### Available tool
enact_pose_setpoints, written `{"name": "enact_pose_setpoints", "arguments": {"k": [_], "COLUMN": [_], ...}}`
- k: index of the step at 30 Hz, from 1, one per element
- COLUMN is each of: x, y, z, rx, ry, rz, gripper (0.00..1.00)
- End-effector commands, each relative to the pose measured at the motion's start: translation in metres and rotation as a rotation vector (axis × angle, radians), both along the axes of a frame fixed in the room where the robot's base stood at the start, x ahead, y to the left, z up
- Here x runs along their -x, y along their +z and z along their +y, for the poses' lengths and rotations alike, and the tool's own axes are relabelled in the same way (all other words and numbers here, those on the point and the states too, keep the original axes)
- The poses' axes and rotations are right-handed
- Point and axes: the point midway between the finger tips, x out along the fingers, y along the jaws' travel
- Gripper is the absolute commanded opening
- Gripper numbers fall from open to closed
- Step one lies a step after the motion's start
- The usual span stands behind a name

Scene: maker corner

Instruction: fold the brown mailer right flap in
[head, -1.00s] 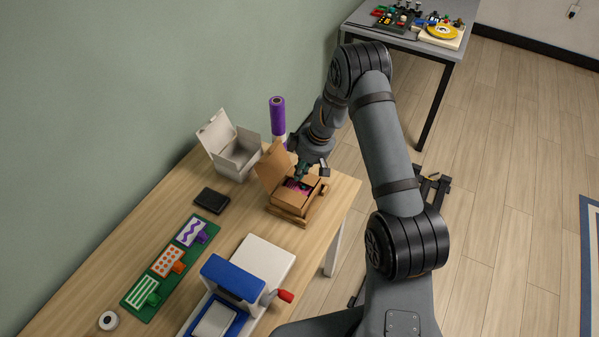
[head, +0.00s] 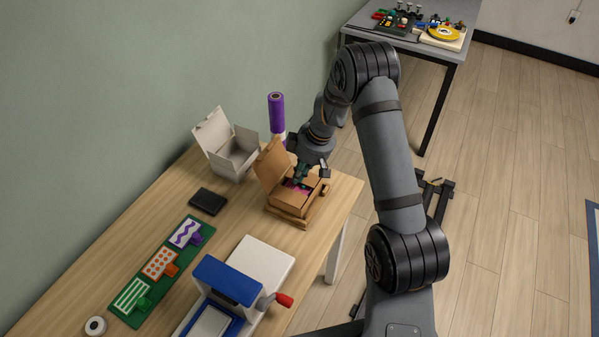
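The brown mailer (head: 289,201) is a small cardboard box on the wooden table, near its right end. Its lid (head: 270,165) stands open and leans back to the left. Something pink and dark shows inside the box. My gripper (head: 305,178) points down over the far right part of the box, at the height of its rim. The gripper and wrist hide the right flap and much of the far side. I cannot tell whether the fingers touch the flap, or whether they are open.
An open white box (head: 233,158) and a purple roll (head: 277,112) stand behind the mailer. A black pad (head: 208,201), a green board (head: 165,265) with patterned cards, and a blue-and-white press (head: 235,283) with a red-tipped handle occupy the left and front. Bare wood lies left of the mailer.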

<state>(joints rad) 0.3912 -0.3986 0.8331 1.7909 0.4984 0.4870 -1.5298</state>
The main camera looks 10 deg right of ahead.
Motion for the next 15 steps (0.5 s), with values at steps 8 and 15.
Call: {"name": "enact_pose_setpoints", "arguments": {"k": [8,15], "x": [0.005,0.003], "y": [0.005,0.015], "z": [0.002,0.001], "rx": [-0.002,-0.002], "ry": [0.002,0.001], "rz": [0.013,0.009], "gripper": [0.00,0.00]}}
